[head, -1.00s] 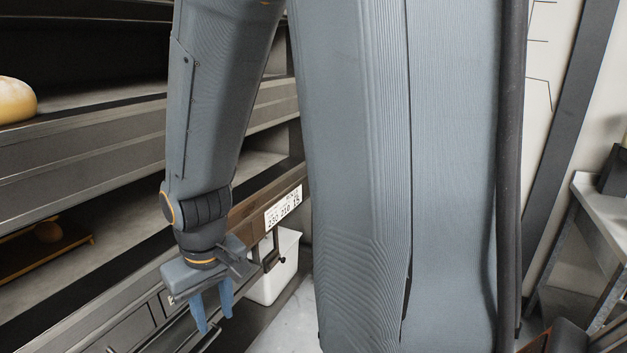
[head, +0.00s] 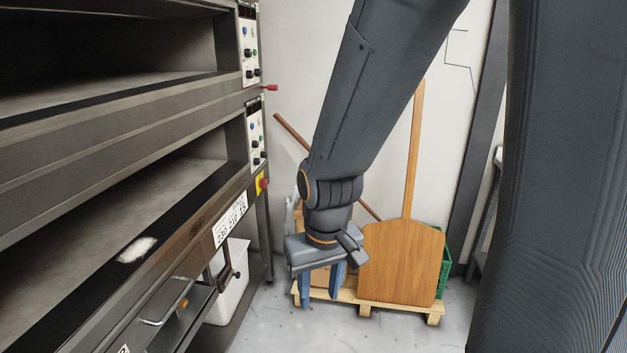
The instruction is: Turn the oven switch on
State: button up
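A red switch on a yellow plate (head: 262,183) sits at the right end of the oven (head: 120,120), below the lower control panel (head: 256,137). It looks like the oven switch; its position is too small to tell. My gripper (head: 321,287) points down with its two blue fingers apart and nothing between them. In the picture it is right of and below the red switch, and not touching it.
A wooden board with a long handle (head: 402,265) leans behind my gripper, by a wooden pallet (head: 372,299) and a green crate (head: 444,268). A white bin (head: 231,285) stands under the oven. A red handle (head: 269,87) juts from its side. Grey floor is clear in front.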

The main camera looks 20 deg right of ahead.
aim_at(263, 182)
jog(key=z, duration=1.4)
jog(key=i, duration=2.1)
jog(key=u, duration=1.55)
